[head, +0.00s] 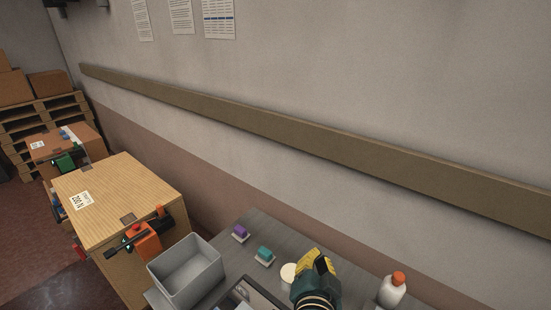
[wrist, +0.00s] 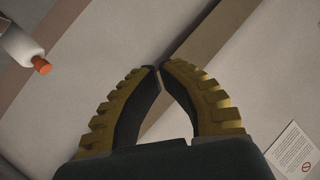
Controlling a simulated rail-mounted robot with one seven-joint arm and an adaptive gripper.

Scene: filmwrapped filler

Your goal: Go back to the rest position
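My gripper (head: 318,262) shows at the bottom of the head view, yellow and black on a dark green body, over the grey table (head: 215,295). In the wrist view my gripper (wrist: 158,68) has its two curved yellow fingers with the tips meeting, and nothing shows between them. The wrist view looks toward the wall (wrist: 90,35) and its brown rail (wrist: 215,40). The lower arm is cut off by the head view's bottom edge.
A white bottle (head: 392,291) with an orange cap stands right of my gripper. A white round item (head: 289,272), a teal block (head: 264,253), a purple block (head: 240,231) and a grey bin (head: 187,270) are to its left. A wooden box (head: 118,187) stands further left.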

